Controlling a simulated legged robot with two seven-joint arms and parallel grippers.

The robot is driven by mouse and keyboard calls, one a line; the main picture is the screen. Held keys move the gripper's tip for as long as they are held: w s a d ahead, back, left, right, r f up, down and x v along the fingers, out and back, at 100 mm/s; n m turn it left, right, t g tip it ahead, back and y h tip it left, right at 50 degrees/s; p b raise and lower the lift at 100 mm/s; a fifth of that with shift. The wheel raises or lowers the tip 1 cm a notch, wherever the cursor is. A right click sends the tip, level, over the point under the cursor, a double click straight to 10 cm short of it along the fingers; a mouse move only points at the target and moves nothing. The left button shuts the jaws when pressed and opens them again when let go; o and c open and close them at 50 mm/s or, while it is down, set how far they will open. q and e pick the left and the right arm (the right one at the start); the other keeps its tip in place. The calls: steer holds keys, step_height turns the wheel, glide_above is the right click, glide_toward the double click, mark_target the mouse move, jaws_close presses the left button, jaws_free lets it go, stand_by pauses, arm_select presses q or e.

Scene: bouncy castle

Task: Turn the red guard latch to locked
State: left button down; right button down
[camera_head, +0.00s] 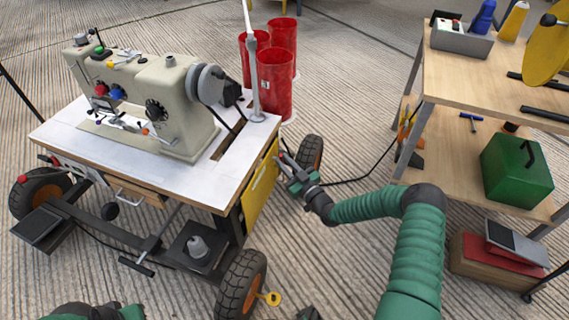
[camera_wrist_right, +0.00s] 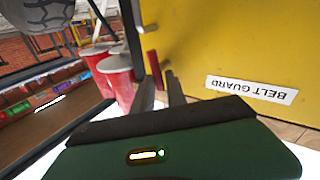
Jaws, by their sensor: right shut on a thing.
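The yellow belt guard panel (camera_head: 262,188) hangs under the right end of the white sewing table. It fills the upper right of the right wrist view (camera_wrist_right: 235,45), with its "BELT GUARD" label upside down. The red guard latch (camera_wrist_right: 154,68) shows beside the panel's left edge in that view, between my fingers and partly hidden by them. My right gripper (camera_head: 291,170) is at the guard's right side, shut on the latch; its fingers also show in the wrist view (camera_wrist_right: 160,85). The latch's exact angle is hard to tell.
The sewing machine (camera_head: 150,100) stands on the white table (camera_head: 70,125). Red bins (camera_head: 276,85) stand behind it. A wheel (camera_head: 309,153) is close behind my right gripper, and a black cable (camera_head: 350,180) runs right. A wooden shelf unit (camera_head: 480,75) stands at right; floor between is open.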

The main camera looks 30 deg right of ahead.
steer(key=shift+d+f+n+t+y+b, duration=0.15)
steer(key=shift+f+n+y+b, duration=0.5)
steer(key=shift+n+y, duration=2.1)
steer(key=shift+a+f+n+t+y+b, duration=0.2)
steer(key=shift+n+y+b, duration=1)
steer(key=shift+n, duration=2.9)
steer(key=shift+d+f+n+t+y+b, duration=0.15)
steer(key=shift+f+n+t+y+b, duration=0.45)
steer(key=shift+n+y, duration=2.15)
steer(key=shift+r+n+g+h, duration=0.2)
steer(key=shift+n+g+h, duration=0.3)
steer(key=shift+n, duration=0.3)
steer(key=c, duration=1.4)
jaws_free()
steer(key=v, duration=1.2)
